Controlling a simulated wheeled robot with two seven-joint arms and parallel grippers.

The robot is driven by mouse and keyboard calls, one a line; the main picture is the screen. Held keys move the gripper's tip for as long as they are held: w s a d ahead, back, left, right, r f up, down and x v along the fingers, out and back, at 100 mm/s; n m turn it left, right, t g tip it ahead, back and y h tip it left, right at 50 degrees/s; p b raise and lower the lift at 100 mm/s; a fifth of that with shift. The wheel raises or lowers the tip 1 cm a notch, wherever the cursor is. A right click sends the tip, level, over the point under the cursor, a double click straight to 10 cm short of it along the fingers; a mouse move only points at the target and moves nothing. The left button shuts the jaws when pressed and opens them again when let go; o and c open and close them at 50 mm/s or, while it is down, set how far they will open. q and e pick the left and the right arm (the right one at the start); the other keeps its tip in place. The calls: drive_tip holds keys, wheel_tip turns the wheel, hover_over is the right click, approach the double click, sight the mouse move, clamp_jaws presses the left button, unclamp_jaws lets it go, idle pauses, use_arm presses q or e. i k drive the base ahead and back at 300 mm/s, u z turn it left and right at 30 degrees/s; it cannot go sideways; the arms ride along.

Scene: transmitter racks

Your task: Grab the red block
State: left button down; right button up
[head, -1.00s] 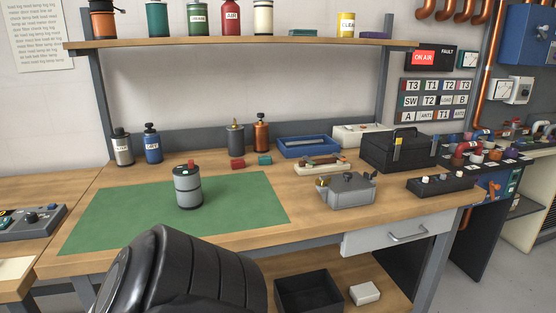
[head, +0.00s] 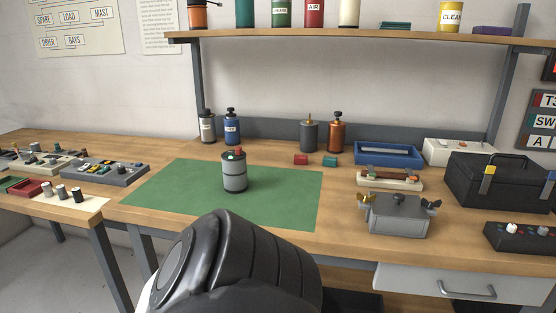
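A small red block (head: 300,160) lies on the wooden workbench in the head view, behind the back right part of the green mat (head: 285,205). A teal block (head: 330,161) of similar size lies just to its right, with a small gap between them. Nothing is touching the red block. Neither of my grippers is in view; only a thick black arm part of mine shows at the bottom middle, covering the mat's front edge.
A grey canister (head: 235,174) with a red piece on top stands on the mat. Two bottles, one grey (head: 309,136) and one copper (head: 337,132), stand behind the blocks. A blue tray (head: 389,153) and a grey metal box (head: 398,215) are to the right.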

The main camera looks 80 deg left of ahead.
sight(301, 159)
drive_tip(key=u, duration=2.65)
